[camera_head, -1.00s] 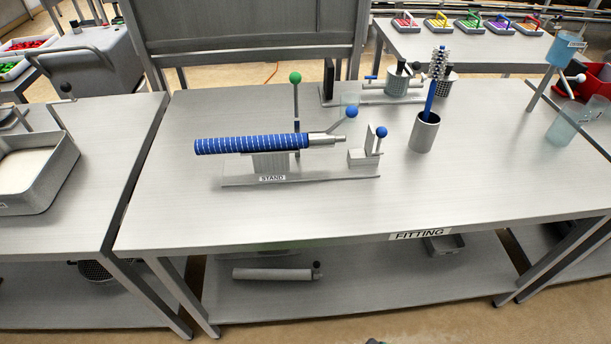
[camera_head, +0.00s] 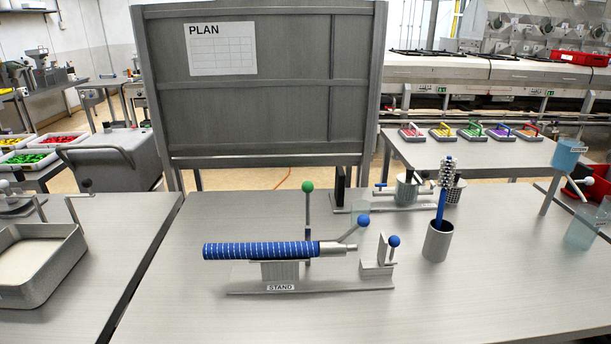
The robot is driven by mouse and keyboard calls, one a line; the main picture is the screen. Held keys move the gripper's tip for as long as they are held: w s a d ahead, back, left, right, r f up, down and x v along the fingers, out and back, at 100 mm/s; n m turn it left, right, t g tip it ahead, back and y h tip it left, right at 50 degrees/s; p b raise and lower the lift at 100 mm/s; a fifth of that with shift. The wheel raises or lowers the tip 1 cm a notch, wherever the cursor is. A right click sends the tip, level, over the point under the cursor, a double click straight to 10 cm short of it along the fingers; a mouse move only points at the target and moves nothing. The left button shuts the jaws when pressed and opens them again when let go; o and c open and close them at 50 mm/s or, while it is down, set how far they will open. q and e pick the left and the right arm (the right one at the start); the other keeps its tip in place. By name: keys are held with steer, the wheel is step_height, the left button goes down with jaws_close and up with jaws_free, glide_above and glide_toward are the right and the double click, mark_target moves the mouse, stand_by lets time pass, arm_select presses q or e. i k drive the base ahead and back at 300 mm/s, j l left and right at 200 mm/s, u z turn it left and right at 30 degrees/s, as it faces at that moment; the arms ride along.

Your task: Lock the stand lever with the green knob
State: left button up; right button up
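The stand (camera_head: 279,287), labelled STAND, sits on the metal table. A blue roll with white stripes (camera_head: 262,251) lies level across it, its metal end pointing right. The stand lever (camera_head: 308,221) is a thin rod with a green knob (camera_head: 307,187) on top. It stands nearly upright behind the roll. A second lever with a blue knob (camera_head: 364,221) leans up to the right by the roll's metal end. Another blue knob (camera_head: 393,241) tops a post on a block at the stand's right end. Neither of my grippers is in view.
A metal cup holding a blue-handled brush (camera_head: 438,240) stands right of the stand. A fixture with a cylinder (camera_head: 407,190) stands behind. A metal tray (camera_head: 40,272) is on the left table. A board marked PLAN (camera_head: 260,90) rises behind. The table front is clear.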

mark_target(307, 186)
steer(key=i+j+u, duration=0.15)
steer(key=j, duration=0.2)
steer(key=j+u, duration=0.15)
steer(key=j, duration=0.2)
steer(key=i+j+u, duration=0.15)
steer(key=j, duration=0.15)
steer(key=i+j+u, duration=0.15)
steer(key=j, duration=0.15)
